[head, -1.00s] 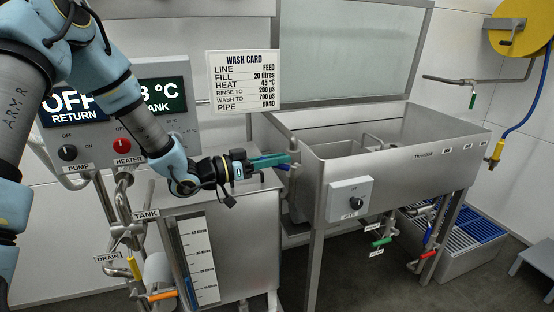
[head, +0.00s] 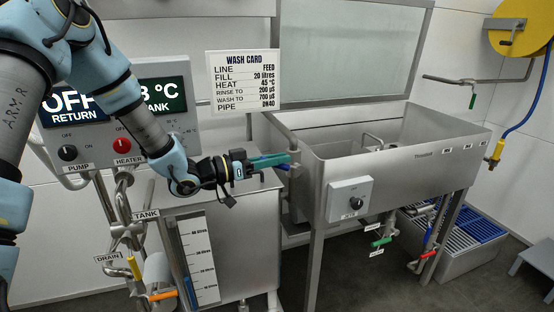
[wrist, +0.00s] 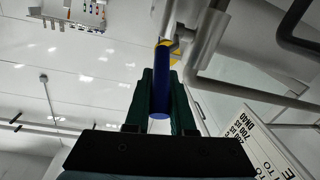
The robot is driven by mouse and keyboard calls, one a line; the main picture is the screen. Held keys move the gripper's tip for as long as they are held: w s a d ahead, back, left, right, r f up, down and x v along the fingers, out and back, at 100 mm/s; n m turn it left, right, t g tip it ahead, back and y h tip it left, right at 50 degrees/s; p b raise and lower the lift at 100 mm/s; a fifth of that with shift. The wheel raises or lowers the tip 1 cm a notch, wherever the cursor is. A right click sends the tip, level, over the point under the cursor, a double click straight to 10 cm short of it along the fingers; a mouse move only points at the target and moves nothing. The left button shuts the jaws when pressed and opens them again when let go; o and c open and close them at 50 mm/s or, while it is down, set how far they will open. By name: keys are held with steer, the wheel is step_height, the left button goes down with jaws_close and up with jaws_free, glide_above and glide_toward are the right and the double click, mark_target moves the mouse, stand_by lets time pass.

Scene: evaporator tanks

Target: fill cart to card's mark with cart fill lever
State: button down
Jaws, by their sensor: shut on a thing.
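My gripper (head: 289,160) has green fingers and reaches right, at the left end of the steel sink. In the wrist view its fingers (wrist: 160,115) are shut on a blue lever handle (wrist: 156,95), which lies between them. A blue bit of the lever also shows just past the fingertips in the head view (head: 284,167). The wash card (head: 243,80) on the wall reads FILL 20 litres. The steel cart (head: 248,245) stands below my gripper. Its litre scale (head: 205,260) has a blue column beside its lower part; the exact level is too small to read.
The control panel (head: 120,125) with pump and heater knobs stands at the left, above pipes with tank and drain labels and an orange handle (head: 162,295). The steel sink (head: 400,165) fills the right, with green and red handles below.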

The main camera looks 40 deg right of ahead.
mark_target(280, 168)
steer(key=shift+f, duration=0.1)
steer(key=f+b, duration=0.1)
steer(key=b, duration=0.1)
steer(key=h+b, duration=0.1)
steer(key=b, duration=0.1)
steer(key=shift+w+a+f, duration=0.15)
steer(key=shift+a+f, duration=0.1)
steer(key=shift+f, duration=0.1)
steer(key=h+b, duration=0.1)
steer(key=b, duration=0.1)
steer(key=f+g+h+b, duration=0.1)
steer(key=b, duration=0.2)
steer(key=shift+a+f+h, duration=0.3)
steer(key=shift+a+h, duration=0.05)
steer(key=shift+h, duration=0.05)
steer(key=b, duration=0.1)
steer(key=h+b, duration=0.1)
steer(key=shift+w+a+f+n+b, duration=0.1)
steer(key=shift+f+n+b, duration=0.15)
steer(key=shift+n+b, duration=0.1)
steer(key=shift+r, duration=0.1)
steer(key=c, duration=0.8)
jaws_free()
steer(key=shift+o, duration=0.2)
steer(key=shift+a, duration=0.1)
steer(key=shift+h, duration=0.3)
steer(key=b+v, duration=0.1)
steer(key=v, duration=0.9)
steer(key=shift+w+a, duration=0.2)
steer(key=shift+a, duration=0.1)
